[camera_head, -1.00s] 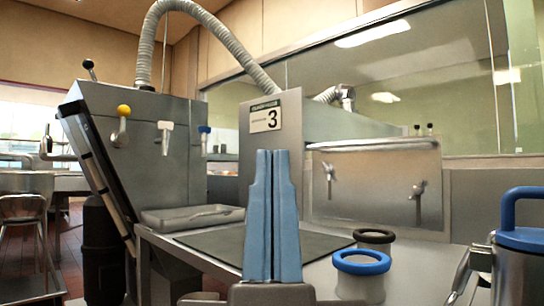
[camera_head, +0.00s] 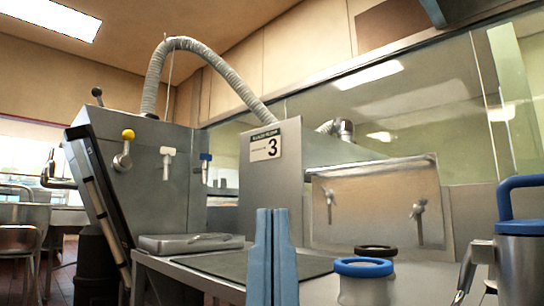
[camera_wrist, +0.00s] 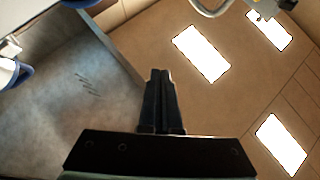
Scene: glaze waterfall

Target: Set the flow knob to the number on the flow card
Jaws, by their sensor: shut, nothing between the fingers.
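The flow card (camera_head: 265,146) is a white label with a dark green top strip and a large black 3, on the upright grey panel in the head view's middle. On the grey cabinet at left are a yellow-knobbed lever (camera_head: 123,150), a white-handled fitting (camera_head: 167,162) and a blue-handled fitting (camera_head: 206,166). I cannot tell which control is the flow knob, and no number scale is readable. My gripper (camera_head: 272,211) points up in front of the table, below the card in the picture. Its blue fingers are together and empty. The wrist view also shows the closed fingers (camera_wrist: 160,75), dark against the ceiling.
A blue-rimmed cup (camera_head: 363,268) and a dark-rimmed cup (camera_head: 375,251) stand right of my gripper. A blue-handled metal jug (camera_head: 522,255) is at far right. A shallow metal tray (camera_head: 190,243) and a dark mat (camera_head: 225,265) lie on the table at left.

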